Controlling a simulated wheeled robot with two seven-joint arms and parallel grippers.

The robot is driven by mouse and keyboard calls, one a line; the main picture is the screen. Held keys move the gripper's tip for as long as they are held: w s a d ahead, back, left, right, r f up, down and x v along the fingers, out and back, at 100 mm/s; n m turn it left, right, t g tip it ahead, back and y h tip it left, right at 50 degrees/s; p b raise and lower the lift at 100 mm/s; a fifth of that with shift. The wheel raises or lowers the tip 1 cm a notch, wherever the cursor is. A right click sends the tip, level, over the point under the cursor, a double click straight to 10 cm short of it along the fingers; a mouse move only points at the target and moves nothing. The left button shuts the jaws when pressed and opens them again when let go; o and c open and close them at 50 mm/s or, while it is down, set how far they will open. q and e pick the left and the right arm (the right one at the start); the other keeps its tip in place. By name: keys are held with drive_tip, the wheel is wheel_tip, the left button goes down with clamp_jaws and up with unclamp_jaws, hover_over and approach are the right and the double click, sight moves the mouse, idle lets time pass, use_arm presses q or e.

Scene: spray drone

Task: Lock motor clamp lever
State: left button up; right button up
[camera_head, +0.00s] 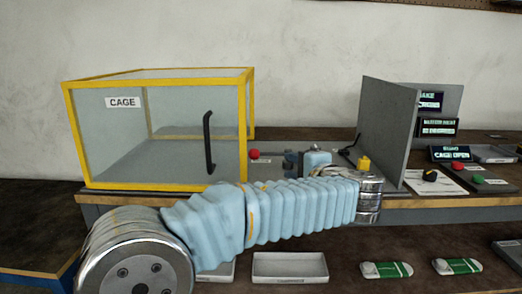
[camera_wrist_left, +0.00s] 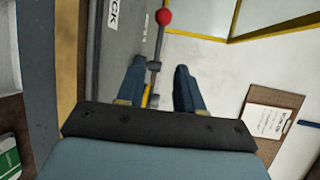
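The clamp lever shows in the left wrist view as a thin rod (camera_wrist_left: 157,45) with a red ball (camera_wrist_left: 164,17) at its far end and a yellow part near my fingers. The red ball also shows in the head view (camera_head: 253,153), right of the cage. My left gripper (camera_wrist_left: 158,85) is open, with dark blue fingers on either side of the rod; the rod is closer to the left-hand finger. Whether that finger touches it I cannot tell. In the head view the left gripper (camera_head: 293,163) is small and partly behind my arm. My right gripper is not in view.
A yellow-framed clear cage (camera_head: 124,140) with a black handle stands left on the bench. A grey upright panel (camera_head: 388,125) and several dark displays, one reading "CAGE OPEN" (camera_head: 450,153), stand right. A white tray (camera_head: 290,267) and green-white packs (camera_head: 387,269) lie on the lower shelf.

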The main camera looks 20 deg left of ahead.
sight(269, 154)
use_arm(q)
drive_tip(key=p+x, duration=0.2)
drive_tip(key=x, duration=1.2)
drive_tip(key=shift+a+p, duration=0.1)
drive_tip(key=shift+p, duration=0.2)
clamp_jaws()
idle(0.7)
